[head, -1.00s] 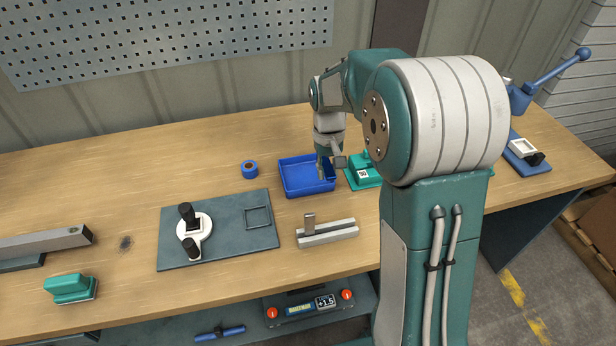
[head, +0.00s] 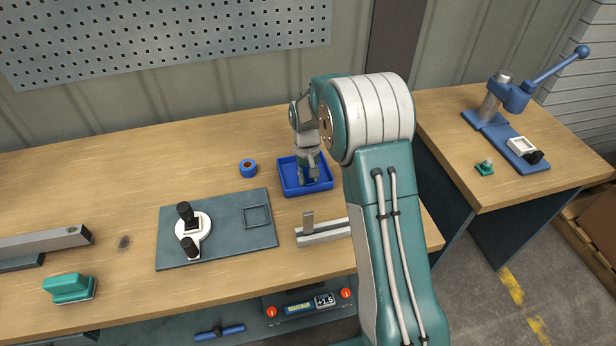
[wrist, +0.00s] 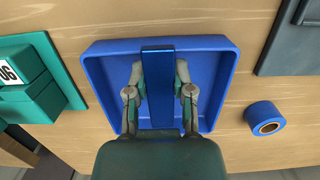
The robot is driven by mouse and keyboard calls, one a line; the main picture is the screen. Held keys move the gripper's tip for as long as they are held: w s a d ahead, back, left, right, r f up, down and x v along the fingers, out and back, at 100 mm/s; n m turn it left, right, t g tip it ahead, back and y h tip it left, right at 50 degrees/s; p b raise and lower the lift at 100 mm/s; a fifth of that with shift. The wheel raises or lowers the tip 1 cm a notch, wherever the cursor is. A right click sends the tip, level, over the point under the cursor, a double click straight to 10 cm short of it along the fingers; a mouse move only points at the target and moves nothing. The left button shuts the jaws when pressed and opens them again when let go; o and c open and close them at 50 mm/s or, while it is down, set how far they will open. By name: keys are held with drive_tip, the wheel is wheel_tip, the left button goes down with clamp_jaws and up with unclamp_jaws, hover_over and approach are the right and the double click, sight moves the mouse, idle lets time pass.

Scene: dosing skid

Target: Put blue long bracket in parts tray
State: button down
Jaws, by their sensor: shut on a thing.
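The blue long bracket (wrist: 158,85) shows in the wrist view as a long dark-blue bar between my fingers. My gripper (wrist: 160,82) is shut on it, with one finger on each side. The parts tray (wrist: 225,90) is a blue, shallow, square tray under the bracket. In the head view my gripper (head: 308,178) is over the inside of the tray (head: 290,189). The bracket lies within the tray's outline from above; I cannot tell whether it touches the tray floor. In the head view the bracket is hard to make out.
A blue tape roll (head: 248,168) lies left of the tray. A grey plate (head: 230,245) with a white fixture and a metal vise-like block (head: 322,232) lie in front. A teal device (wrist: 35,80) stands beside the tray in the wrist view.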

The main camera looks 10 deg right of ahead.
drive_tip(key=shift+f, duration=0.1)
drive_tip(key=shift+c, duration=2.4)
unclamp_jaws()
